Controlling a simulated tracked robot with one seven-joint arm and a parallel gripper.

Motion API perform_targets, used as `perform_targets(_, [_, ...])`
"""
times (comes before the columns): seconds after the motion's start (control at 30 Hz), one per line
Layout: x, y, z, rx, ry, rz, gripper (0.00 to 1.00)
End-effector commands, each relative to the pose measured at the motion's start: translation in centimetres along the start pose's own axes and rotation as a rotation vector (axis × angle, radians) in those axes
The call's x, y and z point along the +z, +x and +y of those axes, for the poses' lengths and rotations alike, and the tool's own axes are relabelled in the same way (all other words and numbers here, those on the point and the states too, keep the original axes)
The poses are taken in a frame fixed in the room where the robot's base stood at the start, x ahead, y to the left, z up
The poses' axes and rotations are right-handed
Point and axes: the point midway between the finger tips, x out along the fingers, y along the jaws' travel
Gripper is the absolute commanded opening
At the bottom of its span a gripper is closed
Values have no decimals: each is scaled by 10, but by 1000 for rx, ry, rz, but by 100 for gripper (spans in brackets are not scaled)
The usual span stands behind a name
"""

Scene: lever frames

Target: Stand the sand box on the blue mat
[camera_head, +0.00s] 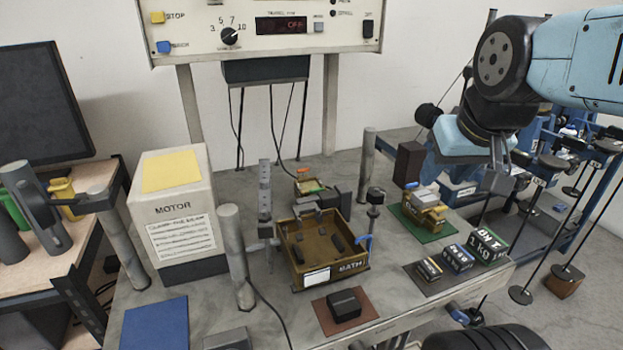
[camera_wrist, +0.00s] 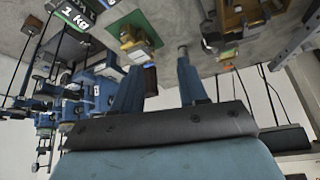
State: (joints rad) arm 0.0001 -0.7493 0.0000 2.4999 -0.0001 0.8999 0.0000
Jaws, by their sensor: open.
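The sand box (camera_head: 424,199) is a small tan block with paler pieces on it, on a green mat (camera_head: 411,226) at the table's right side. In the wrist view it (camera_wrist: 133,42) shows beyond the fingertips, on the green mat (camera_wrist: 117,26). The blue mat (camera_head: 152,326) lies bare at the table's front left, partly cut off by the frame.
A brown tray (camera_head: 302,272) stands mid-table, with a post (camera_head: 232,255) left of it. A black block (camera_head: 345,305) sits on a red mat in front. Weight blocks (camera_head: 458,258) line the right edge. A motor box (camera_head: 178,215) stands behind the blue mat.

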Motion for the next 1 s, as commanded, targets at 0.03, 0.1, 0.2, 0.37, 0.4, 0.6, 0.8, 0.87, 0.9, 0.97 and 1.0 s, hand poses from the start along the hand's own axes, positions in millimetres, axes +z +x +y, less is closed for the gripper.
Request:
perform_targets(0.03, [0, 0, 0, 0, 0, 1, 43])
perform_targets(0.1, [0, 0, 0, 0, 0, 1, 43])
perform_targets(0.2, [0, 0, 0, 0, 0, 1, 43])
perform_targets(0.37, [0, 0, 0, 0, 0, 0, 48])
perform_targets(0.4, [-1, 0, 0, -1, -1, -1, 52])
perform_targets(0.6, [-22, 6, -11, -17, -24, -35, 71])
perform_targets(0.8, [-63, 23, -32, -44, -68, -102, 90])
perform_targets(0.87, [-76, 30, -40, -51, -81, -123, 96])
perform_targets(0.9, [-84, 35, -46, -55, -91, -137, 100])
perform_targets(0.97, [-95, 43, -54, -61, -105, -158, 100])
perform_targets(1.0, [-103, 49, -60, -65, -116, -172, 100])
